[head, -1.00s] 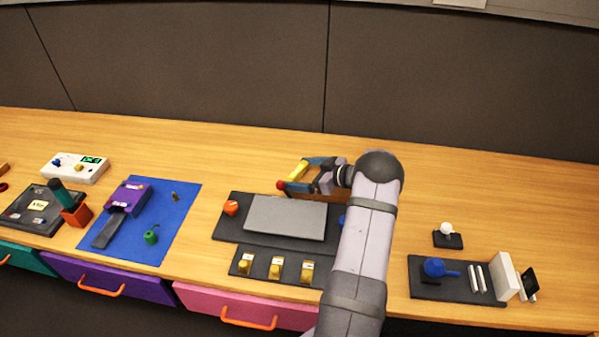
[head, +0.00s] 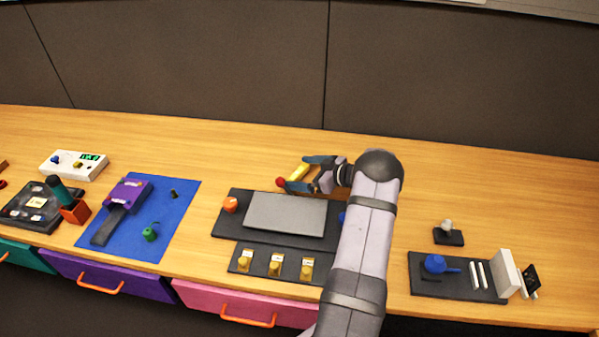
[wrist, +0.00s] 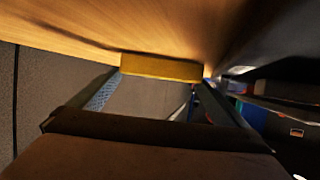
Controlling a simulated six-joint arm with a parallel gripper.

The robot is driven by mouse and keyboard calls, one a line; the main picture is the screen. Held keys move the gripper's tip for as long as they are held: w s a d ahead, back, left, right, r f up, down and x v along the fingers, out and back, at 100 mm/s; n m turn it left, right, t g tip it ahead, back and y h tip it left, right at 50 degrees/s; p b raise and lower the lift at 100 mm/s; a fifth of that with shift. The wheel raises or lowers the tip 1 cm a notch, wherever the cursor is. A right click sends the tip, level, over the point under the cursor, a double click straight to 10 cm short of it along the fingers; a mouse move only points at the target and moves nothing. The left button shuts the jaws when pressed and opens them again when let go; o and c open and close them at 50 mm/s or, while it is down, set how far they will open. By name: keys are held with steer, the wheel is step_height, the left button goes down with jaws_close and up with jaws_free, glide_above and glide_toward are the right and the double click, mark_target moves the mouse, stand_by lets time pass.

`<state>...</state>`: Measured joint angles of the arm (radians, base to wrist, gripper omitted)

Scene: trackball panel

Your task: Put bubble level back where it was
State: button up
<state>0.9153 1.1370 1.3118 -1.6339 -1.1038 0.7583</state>
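A yellow bar (head: 299,172), which I take to be the bubble level, is at the far edge of the dark panel (head: 228,223) that carries a grey plate. My gripper (head: 308,174) reaches to it from the right, fingers low and spread wide. In the wrist view the yellow bar (wrist: 160,67) spans the gap between the fingertips (wrist: 160,80), its ends close beside them. Whether the fingertips press on the ends or stand just clear is not visible. The bar seems close to the wood, but contact is unclear.
A red ball (head: 281,182) is just left of the bar, and an orange knob (head: 230,205) is on the panel's left. A blue ball (head: 342,217) is partly hidden by my arm. Several yellow switches (head: 275,264) are in front. The table behind is clear.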

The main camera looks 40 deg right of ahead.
mark_target(292, 177)
steer(key=shift+a, duration=0.2)
steer(key=shift+r, duration=0.3)
steer(key=b+v, duration=0.1)
steer(key=v, duration=1.1)
steer(key=shift+d+r, duration=0.15)
steer(key=shift+r, duration=0.2)
